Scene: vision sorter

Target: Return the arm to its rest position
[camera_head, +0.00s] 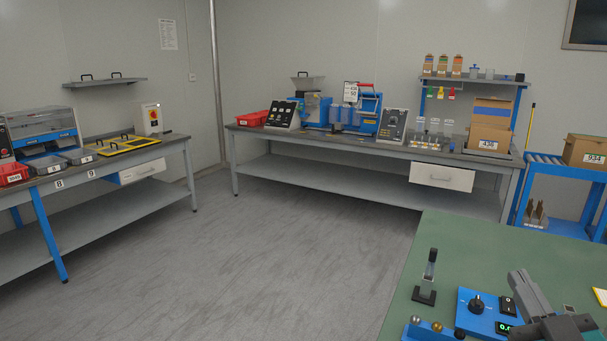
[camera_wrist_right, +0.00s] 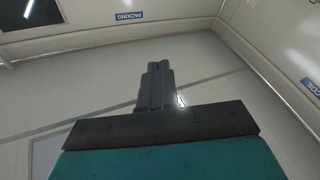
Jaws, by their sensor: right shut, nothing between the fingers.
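My right gripper (camera_head: 521,279) is at the lower right of the head view, over the green-topped table (camera_head: 450,235). Its dark grey fingers point up and to the left in that picture. In the right wrist view its fingers (camera_wrist_right: 157,68) are together, with nothing between them. My left gripper is not in view.
A blue control box (camera_head: 480,312) with a black knob and green display sits beside my right gripper. A black lever stand (camera_head: 426,285) is to its left. A long workbench (camera_head: 330,142) stands by the back wall. Grey floor (camera_head: 280,240) between the tables is clear.

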